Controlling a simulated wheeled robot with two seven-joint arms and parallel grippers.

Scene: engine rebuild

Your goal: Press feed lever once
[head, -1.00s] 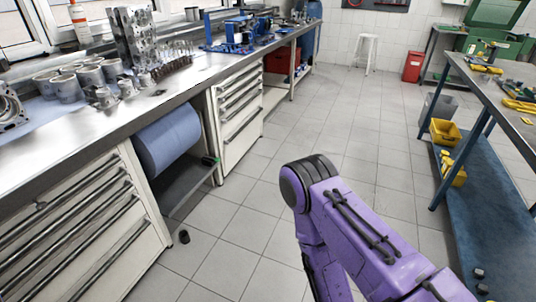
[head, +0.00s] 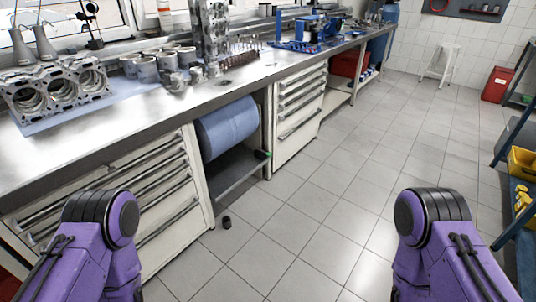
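A large blue roll (head: 228,128) sits in an open bay under the steel workbench, between two drawer units. A dark grey sloping plate (head: 238,178) is below the roll. A small dark piece with a green end (head: 262,155) sticks out at the bay's right side, near the plate; it may be the feed lever, but it is too small to tell. Only purple links of my two arms show, at the bottom left and bottom right, both well short of the roll. Neither gripper is in view.
The workbench (head: 150,130) carries a cylinder head (head: 58,92), several metal cylinders and blue tooling (head: 320,30). A small black object (head: 227,222) lies on the floor below the bay. Tiled floor is clear in the middle. A blue shelf with yellow bins (head: 522,162) stands at right.

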